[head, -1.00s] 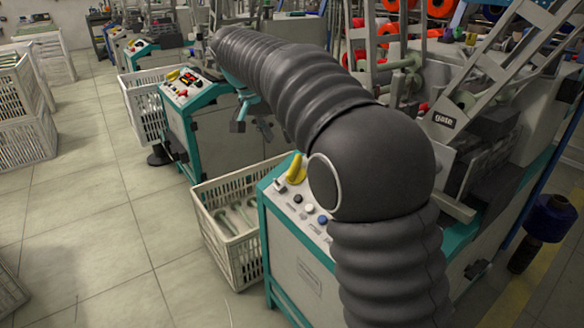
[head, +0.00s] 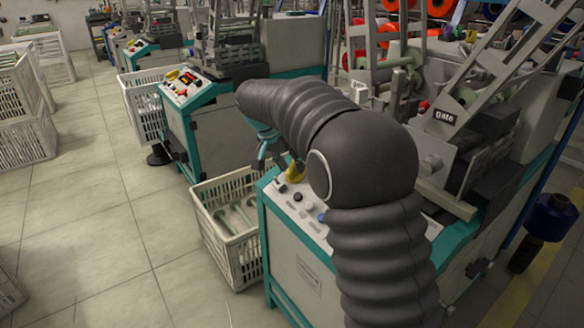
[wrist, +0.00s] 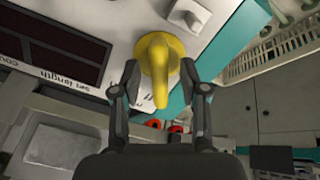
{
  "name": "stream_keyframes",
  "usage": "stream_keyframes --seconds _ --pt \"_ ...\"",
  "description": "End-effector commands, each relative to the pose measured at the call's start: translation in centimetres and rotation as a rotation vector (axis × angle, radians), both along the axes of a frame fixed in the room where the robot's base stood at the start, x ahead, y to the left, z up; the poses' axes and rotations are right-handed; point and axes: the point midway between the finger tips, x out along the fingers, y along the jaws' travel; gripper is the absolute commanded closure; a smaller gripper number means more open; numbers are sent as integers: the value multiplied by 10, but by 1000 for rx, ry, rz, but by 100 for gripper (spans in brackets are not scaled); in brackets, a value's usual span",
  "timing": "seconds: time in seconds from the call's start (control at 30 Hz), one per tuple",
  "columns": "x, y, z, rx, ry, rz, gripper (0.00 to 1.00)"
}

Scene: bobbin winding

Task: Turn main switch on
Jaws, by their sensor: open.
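The main switch, a yellow rotary handle (wrist: 155,68), sits on the white control panel of the near machine. In the wrist view it lies between my two open fingers, and I cannot tell whether either touches it. In the head view the yellow handle (head: 295,172) is partly hidden by my arm. My gripper (wrist: 160,85) is open around the handle; in the head view my gripper (head: 272,160) is just at the panel's far corner. The control panel (head: 288,208) also carries several small knobs and buttons.
A grey crate (head: 228,240) holding bobbins stands on the floor left of the machine. Another machine with its own panel (head: 185,88) stands farther back.

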Motion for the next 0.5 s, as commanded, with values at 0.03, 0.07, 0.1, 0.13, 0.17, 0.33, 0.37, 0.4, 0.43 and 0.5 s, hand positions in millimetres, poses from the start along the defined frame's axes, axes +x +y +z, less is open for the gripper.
stream_keyframes --seconds 0.03,0.07,0.1,0.13,0.17,0.33,0.37,0.4,0.43,0.5 --pt "1 -2 -5 -1 2 -1 56" --pt "1 -3 -6 0 1 -1 56" --pt "2 -3 -8 -1 0 0 56" --pt "2 -4 -9 0 0 0 56" --pt "3 -4 -10 0 0 0 56" --pt "3 -4 -12 0 0 0 56" --pt "3 -4 -12 0 0 0 56" --pt "3 -4 -12 0 0 0 56" --pt "3 -5 -12 0 0 0 56" --pt "3 -4 -12 0 0 0 66"
